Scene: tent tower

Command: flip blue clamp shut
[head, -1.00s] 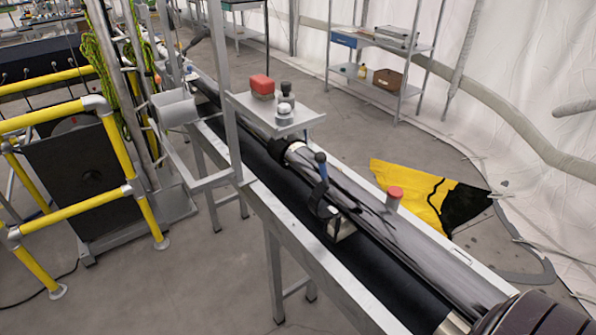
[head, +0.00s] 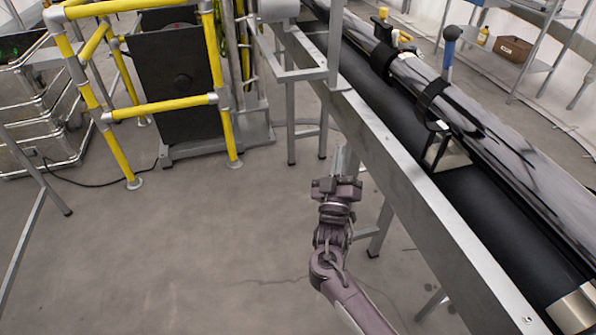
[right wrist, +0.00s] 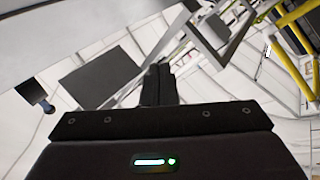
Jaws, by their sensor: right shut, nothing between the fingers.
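A metal bracket (head: 446,152) sits at the strap's lower side on the bench. My right gripper (head: 343,160) is shut and empty. It is in front of the bench's near rail, to the left of the clamp and apart from it. In the right wrist view the fingers (right wrist: 159,84) are together with nothing between them. A dark knob-like shape at left there is too unclear to name. My left gripper is not in view.
The bench's metal rail (head: 400,175) runs diagonally beside my right arm. A grey post frame (head: 335,50) rises at its far part. Yellow railings (head: 160,107) and a dark panel (head: 172,75) stand at left. The floor (head: 200,240) left of my arm is clear.

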